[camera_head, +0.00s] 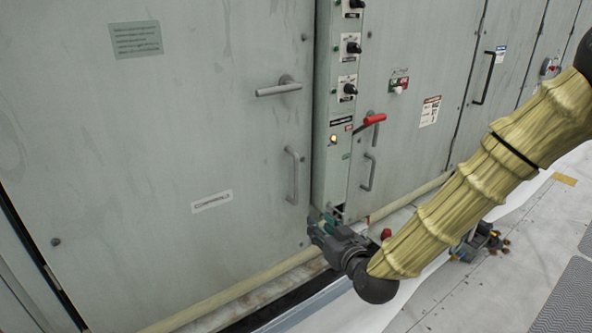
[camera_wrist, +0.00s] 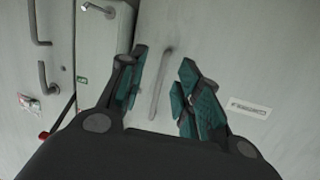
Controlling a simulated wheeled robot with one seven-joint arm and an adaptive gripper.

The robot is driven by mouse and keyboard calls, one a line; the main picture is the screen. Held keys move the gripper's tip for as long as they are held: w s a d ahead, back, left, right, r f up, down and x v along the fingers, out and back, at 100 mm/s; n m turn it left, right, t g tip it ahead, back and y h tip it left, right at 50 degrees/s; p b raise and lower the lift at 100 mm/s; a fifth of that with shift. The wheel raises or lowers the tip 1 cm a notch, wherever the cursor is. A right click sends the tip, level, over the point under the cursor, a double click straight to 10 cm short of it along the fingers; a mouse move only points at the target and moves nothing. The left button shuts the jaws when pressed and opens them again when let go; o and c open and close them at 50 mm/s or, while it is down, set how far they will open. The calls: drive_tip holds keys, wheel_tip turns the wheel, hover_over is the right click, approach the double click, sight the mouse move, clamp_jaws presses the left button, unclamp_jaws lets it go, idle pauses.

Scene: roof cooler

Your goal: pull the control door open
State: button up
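The large grey door (camera_head: 150,150) at left carries a small label (camera_head: 212,200), too blurred to read surely; I take it as the control door. It has a lever handle (camera_head: 278,88) and, below it, an upright pull handle (camera_head: 293,175) near its right edge. My gripper (camera_head: 318,226) is low in front of the cabinet, below and right of the pull handle in the head view. In the wrist view my gripper (camera_wrist: 163,92) is open and empty. The pull handle (camera_wrist: 160,85) shows between the fingertips, apparently beyond them, with the label (camera_wrist: 250,107) to the right.
A narrow panel (camera_head: 335,150) with several knobs stands right of the door. Further right are a red lever (camera_head: 373,120), another pull handle (camera_head: 369,172) and a black handle (camera_head: 484,78). A pale pipe (camera_head: 230,293) runs along the cabinet's base. Open floor (camera_head: 500,270) lies at right.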

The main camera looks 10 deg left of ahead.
drive_tip(key=n+t+y, duration=0.1)
drive_tip(key=t, duration=0.1)
approach(297, 173)
drive_tip(key=p+x, duration=0.4)
drive_tip(key=x, duration=0.6)
drive_tip(key=shift+w+a+p, duration=0.15)
drive_tip(key=shift+w+p, duration=0.15)
drive_tip(key=shift+p, duration=0.1)
clamp_jaws()
